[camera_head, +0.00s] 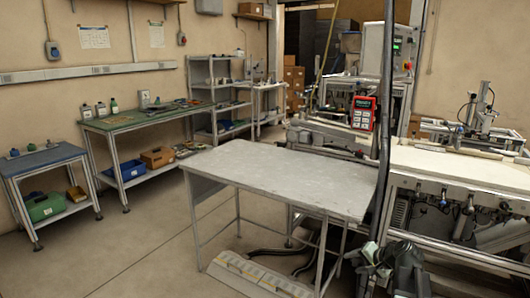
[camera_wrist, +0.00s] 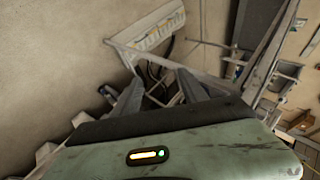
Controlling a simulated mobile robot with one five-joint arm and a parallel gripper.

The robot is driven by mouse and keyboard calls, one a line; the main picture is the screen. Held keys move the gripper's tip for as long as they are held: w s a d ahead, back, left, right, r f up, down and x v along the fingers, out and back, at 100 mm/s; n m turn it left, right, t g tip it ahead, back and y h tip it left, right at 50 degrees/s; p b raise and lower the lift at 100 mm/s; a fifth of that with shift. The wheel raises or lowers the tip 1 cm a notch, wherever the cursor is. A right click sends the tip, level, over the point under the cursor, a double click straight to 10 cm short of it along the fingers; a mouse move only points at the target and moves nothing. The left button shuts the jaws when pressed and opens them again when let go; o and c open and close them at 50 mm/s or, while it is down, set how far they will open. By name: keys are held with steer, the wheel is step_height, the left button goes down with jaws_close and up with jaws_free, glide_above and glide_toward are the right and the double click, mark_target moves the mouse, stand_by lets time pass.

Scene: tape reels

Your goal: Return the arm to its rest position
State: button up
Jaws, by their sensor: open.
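My gripper (camera_wrist: 160,88) shows in the wrist view. Its two dark fingers stand apart, with nothing held between them. Beyond them are the floor, thin table legs and a pale floor-level unit (camera_wrist: 150,35) with yellow marks. In the head view the same kind of pale unit (camera_head: 255,276) lies on the floor under the front of the grey table. No tape reel can be made out in either view.
The grey table (camera_head: 285,177) has a bare top. Machines with a white work surface (camera_head: 455,163) stand close on the right. A green-topped bench (camera_head: 140,119) and a blue-topped bench (camera_head: 42,159) line the left wall. The floor (camera_head: 135,235) at left is clear.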

steer(key=s+a+f+n+g+h, duration=0.2)
steer(key=s+a+f+n+g, duration=0.4)
steer(key=a, duration=0.5)
steer(key=s+a+f+n+g+h, duration=0.1)
steer(key=s+a+n+g+h, duration=0.15)
steer(key=s+a, duration=0.75)
step_height(320, 180, up, 21)
steer(key=w+p, duration=0.1)
steer(key=p, duration=2)
steer(key=shift+w+a+r+n+y, duration=0.2)
steer(key=shift+a+n+y, duration=0.15)
steer(key=shift+n, duration=0.1)
steer(key=c, duration=0.3)
